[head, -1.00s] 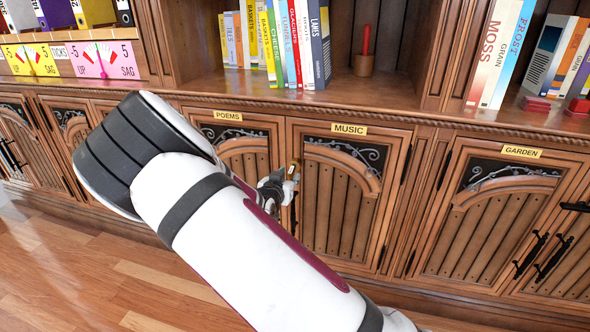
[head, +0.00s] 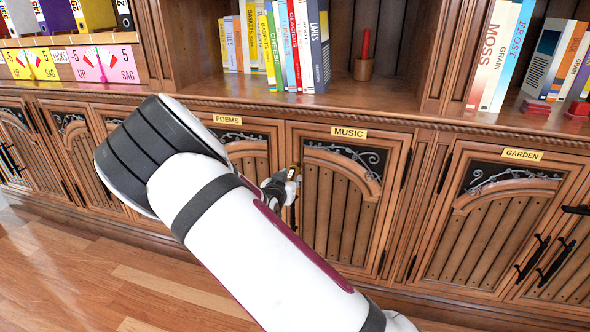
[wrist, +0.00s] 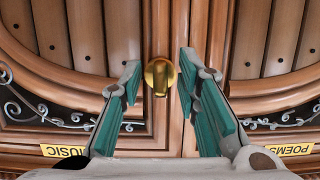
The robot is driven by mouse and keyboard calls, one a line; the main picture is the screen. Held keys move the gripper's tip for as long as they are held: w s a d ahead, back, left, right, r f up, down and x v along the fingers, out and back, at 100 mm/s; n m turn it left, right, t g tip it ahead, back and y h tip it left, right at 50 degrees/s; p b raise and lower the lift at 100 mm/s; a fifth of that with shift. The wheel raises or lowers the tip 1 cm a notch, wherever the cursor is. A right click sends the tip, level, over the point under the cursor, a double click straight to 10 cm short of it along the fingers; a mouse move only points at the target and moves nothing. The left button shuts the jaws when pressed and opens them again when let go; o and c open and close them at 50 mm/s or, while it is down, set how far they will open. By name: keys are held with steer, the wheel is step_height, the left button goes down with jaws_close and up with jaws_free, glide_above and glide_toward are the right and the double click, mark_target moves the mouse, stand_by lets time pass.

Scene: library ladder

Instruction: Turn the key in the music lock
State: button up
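The music door (head: 340,205) is closed, with its MUSIC label (head: 349,132) at the top. In the wrist view the label (wrist: 63,150) is upside down at lower left. A brass key and lock piece (wrist: 160,76) sits on the wooden frame at the edge of the music door. The key and its lock cannot be told apart clearly. My gripper (wrist: 160,70) is open, with one teal-padded finger on each side of the brass piece and visible gaps to both. In the head view my gripper (head: 284,186) is at the door's left edge, partly hidden by my arm.
The poems door (head: 245,150) is left of the music door, largely behind my arm. The garden door (head: 490,220) is to the right. A shelf of books (head: 290,45) and a cup with a red stick (head: 364,68) are above. Wooden floor (head: 60,270) is clear at lower left.

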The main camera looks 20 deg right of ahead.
jaws_close()
